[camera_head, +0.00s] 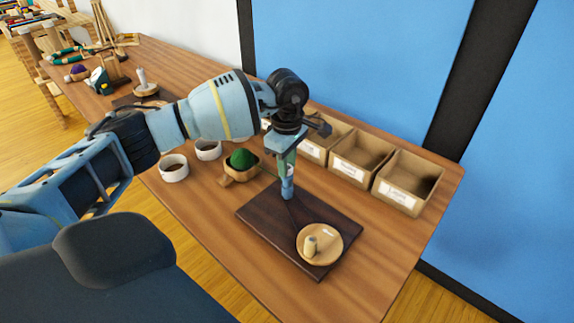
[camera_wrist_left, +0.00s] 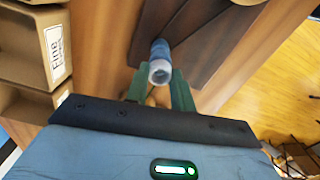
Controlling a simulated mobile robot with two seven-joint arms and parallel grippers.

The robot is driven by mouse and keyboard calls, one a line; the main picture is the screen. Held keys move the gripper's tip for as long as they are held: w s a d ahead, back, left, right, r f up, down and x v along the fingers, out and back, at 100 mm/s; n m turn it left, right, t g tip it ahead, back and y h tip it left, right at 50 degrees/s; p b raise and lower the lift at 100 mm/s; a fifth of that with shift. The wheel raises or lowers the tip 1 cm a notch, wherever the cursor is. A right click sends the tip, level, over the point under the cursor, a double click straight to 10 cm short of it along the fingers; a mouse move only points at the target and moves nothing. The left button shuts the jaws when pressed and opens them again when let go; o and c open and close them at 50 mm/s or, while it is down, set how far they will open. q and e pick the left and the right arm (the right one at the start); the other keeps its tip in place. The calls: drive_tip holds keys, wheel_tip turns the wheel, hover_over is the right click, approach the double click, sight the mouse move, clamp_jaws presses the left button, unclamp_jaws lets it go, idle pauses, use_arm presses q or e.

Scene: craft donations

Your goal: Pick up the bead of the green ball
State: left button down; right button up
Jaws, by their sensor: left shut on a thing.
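A dark green ball (camera_head: 241,158) sits in a small wooden bowl (camera_head: 254,172) on the table, to the left of my left gripper in the head view. My left gripper (camera_head: 288,172) points down over the dark board and is shut on a small blue cylinder (camera_head: 288,188) with a pale rim. In the left wrist view the blue cylinder (camera_wrist_left: 160,62) sits between the green fingers (camera_wrist_left: 158,88). I cannot tell whether its lower end touches the board. No separate bead of the green ball can be made out. My right gripper is not in view.
The dark board (camera_head: 262,212) carries a round wooden dish (camera_head: 333,249) with a small peg (camera_head: 310,246). Labelled open boxes (camera_head: 398,199) line the back edge. Two white cups (camera_head: 173,178) (camera_head: 208,155) stand left of the ball. The table's front right is clear.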

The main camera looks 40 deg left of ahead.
use_arm(q)
drive_tip(key=shift+r, duration=0.45)
wheel_tip(320, 180, up, 2)
drive_tip(key=shift+r, duration=0.25)
drive_tip(key=s+r+b, duration=0.1)
drive_tip(key=s, duration=1.5)
